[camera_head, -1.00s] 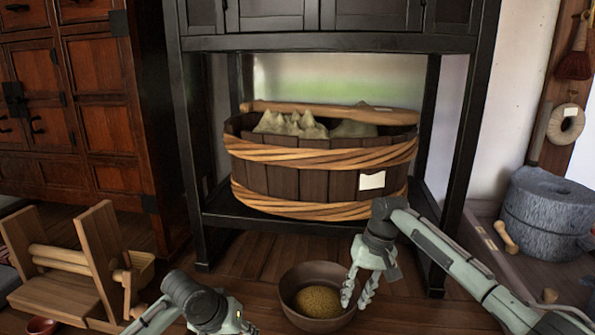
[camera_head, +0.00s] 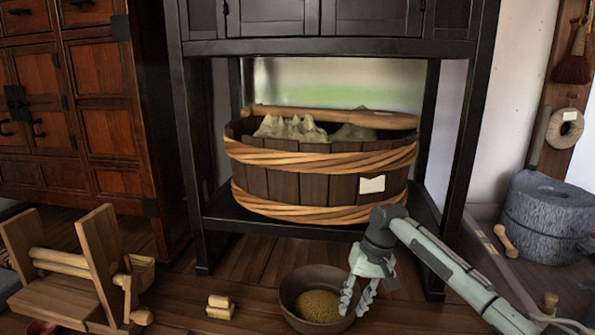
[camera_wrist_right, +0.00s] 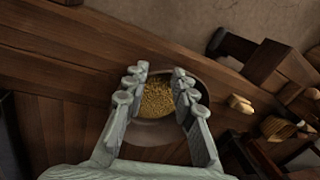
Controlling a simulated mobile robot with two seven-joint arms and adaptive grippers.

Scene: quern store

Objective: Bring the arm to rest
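My right gripper (camera_head: 354,300) hangs fingers-down at the right rim of a brown bowl (camera_head: 288,287) in the head view. Its two fingers are apart, and nothing shows between the tips. In the right wrist view the open fingers (camera_wrist_right: 157,78) frame the bowl (camera_wrist_right: 158,133) and the golden grain (camera_wrist_right: 158,98) in it, which lies beyond them. I cannot tell whether a finger touches the bowl. The grain also shows in the head view (camera_head: 317,306). My left gripper is in neither view.
A small wooden piece (camera_head: 219,307) lies on the floor left of the bowl. A wooden roller device (camera_head: 97,262) stands further left. Behind, a banded tub (camera_head: 300,186) sits on the dark cabinet's low shelf. Stone querns (camera_head: 545,220) stand at right. Floor between roller device and bowl is mostly clear.

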